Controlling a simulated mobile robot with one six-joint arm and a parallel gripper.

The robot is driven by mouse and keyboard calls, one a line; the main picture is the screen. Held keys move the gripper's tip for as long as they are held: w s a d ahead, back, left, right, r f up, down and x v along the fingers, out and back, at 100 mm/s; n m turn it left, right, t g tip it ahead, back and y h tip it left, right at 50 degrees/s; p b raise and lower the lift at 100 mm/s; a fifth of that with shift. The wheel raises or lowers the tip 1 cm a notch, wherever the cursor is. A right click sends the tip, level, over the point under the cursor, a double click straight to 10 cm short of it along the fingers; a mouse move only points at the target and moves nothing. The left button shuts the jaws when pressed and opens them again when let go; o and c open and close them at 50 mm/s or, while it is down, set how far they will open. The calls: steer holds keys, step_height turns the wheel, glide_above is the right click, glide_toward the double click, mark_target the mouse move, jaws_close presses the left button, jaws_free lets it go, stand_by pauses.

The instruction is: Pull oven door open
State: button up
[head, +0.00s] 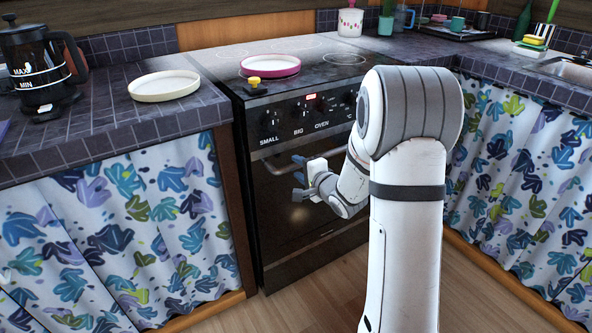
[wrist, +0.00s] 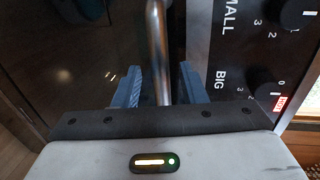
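The black oven (head: 310,105) stands between the counters. Its dark glass door (head: 290,235) looks shut, and it also fills the left of the wrist view (wrist: 60,60). A metal bar handle (head: 275,168) runs across the top of the door. My gripper (head: 299,175) is in front of the door at the handle. In the wrist view the handle (wrist: 157,45) passes between the two blue fingers of my gripper (wrist: 160,86), with a gap visible on both sides. The fingers are open around it. Part of the handle is hidden behind my gripper and arm.
A pink pan (head: 270,66) and a yellow-topped item (head: 254,84) sit on the oven's top. A cream plate (head: 164,86) and a black kettle (head: 36,70) stand on the left counter. Patterned curtains (head: 110,230) hang on both sides. Some wooden floor (head: 325,290) is clear before the oven.

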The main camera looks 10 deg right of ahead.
steer(key=shift+x, duration=1.3)
jaws_close()
